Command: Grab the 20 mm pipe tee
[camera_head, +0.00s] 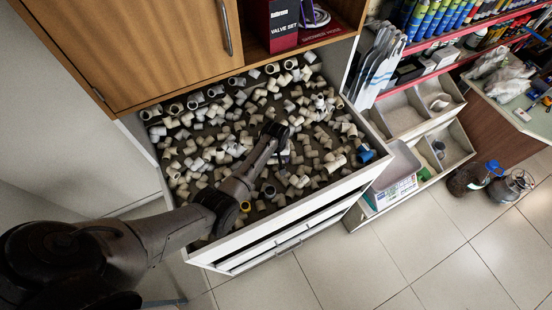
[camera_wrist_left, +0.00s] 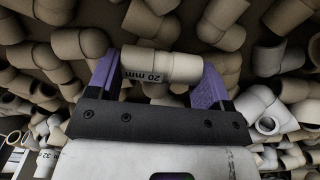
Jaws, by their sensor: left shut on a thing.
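The 20 mm pipe tee (camera_wrist_left: 160,66) is a cream plastic fitting with a "20 mm" print on its side, seen in the left wrist view. My left gripper (camera_wrist_left: 163,72) is shut on it, with one purple finger at each end of the fitting. In the head view my left gripper (camera_head: 284,152) reaches into the middle of the open drawer (camera_head: 290,212); the held fitting is too small to make out there. My right gripper is not in view.
Many loose white and cream fittings (camera_head: 205,130) fill the drawer around the gripper. A wooden cabinet (camera_head: 150,45) overhangs the drawer's back left. Grey bins (camera_head: 403,115) stand to the right. Tiled floor (camera_head: 400,255) in front is clear.

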